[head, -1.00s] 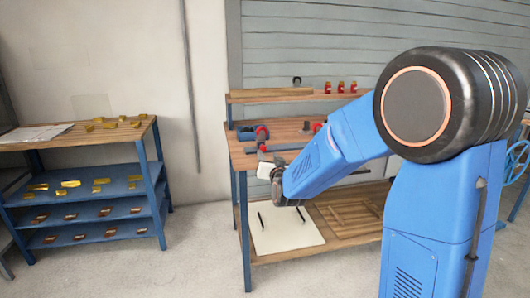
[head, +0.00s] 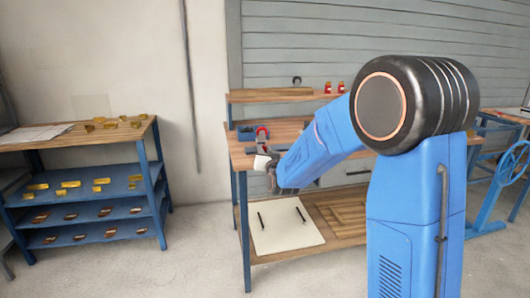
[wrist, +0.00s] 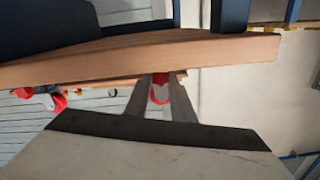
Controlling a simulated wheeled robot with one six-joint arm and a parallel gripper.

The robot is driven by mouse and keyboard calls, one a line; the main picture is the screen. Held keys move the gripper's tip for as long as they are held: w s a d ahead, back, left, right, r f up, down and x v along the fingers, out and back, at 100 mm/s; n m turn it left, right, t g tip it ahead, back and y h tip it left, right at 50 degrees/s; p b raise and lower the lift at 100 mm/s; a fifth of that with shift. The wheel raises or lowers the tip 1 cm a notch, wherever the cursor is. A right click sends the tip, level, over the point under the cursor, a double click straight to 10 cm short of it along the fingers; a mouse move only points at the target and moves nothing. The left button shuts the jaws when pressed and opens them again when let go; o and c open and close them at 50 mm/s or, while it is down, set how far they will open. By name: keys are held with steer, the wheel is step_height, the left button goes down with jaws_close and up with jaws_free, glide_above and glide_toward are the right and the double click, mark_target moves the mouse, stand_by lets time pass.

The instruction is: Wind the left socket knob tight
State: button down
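The left socket knob is red (wrist: 159,90); in the wrist view it shows between the tips of my gripper, just by the bench's wooden edge. My gripper (wrist: 161,80) has its two grey fingers apart, with the red showing in the gap; I see no clear contact. The wrist view looks upside down. In the head view my gripper (head: 264,158) is at the front left of the bench, below a red and dark fixture (head: 261,133). My gripper's fingertips are too small to make out there. A second red part (wrist: 58,101) is at the left in the wrist view.
The wooden bench (head: 290,130) has a raised shelf (head: 270,96) with red jars (head: 328,87). A pale board (head: 285,232) with dark handles lies on the lower shelf. A rack (head: 92,180) with gold-coloured pieces stands left, with clear floor between.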

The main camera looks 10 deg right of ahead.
steer(key=shift+m, duration=1.6)
steer(key=c, duration=1.5)
jaws_free()
steer(key=shift+s, duration=0.1)
steer(key=s, duration=1.7)
steer(key=shift+s, duration=0.1)
